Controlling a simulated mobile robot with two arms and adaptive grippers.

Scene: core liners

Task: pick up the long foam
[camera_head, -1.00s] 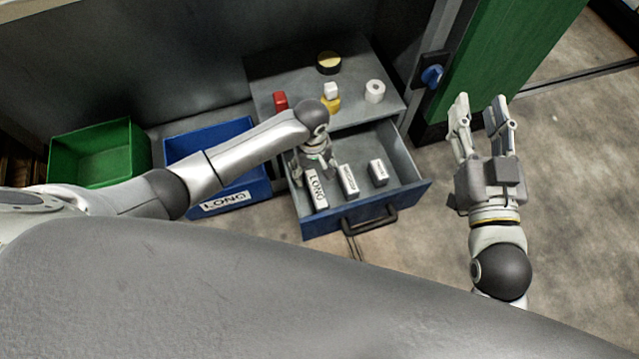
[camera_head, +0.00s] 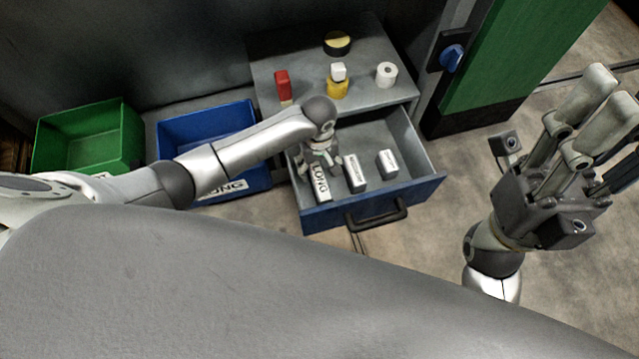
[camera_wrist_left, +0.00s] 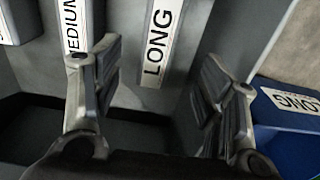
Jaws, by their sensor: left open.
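The long foam (camera_head: 320,186) is a white block labelled LONG, lying at the left side of the open drawer (camera_head: 420,191). In the left wrist view the long foam (camera_wrist_left: 160,45) shows between the two fingers, ahead of the tips. My left gripper (camera_head: 318,165) is open and reaches down into the drawer at the far end of the long foam. In the left wrist view the left gripper (camera_wrist_left: 155,90) has its fingers apart, with nothing between the pads. My right gripper (camera_head: 590,130) is raised at the right, fingers apart and empty.
A medium block (camera_head: 355,173) and a shorter white block (camera_head: 388,164) lie right of the long foam. A blue bin (camera_head: 210,118) labelled LONG and a green bin (camera_head: 85,135) stand left. A red item (camera_head: 283,85), yellow bottle (camera_head: 338,88) and white roll (camera_head: 387,74) sit on the cabinet top.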

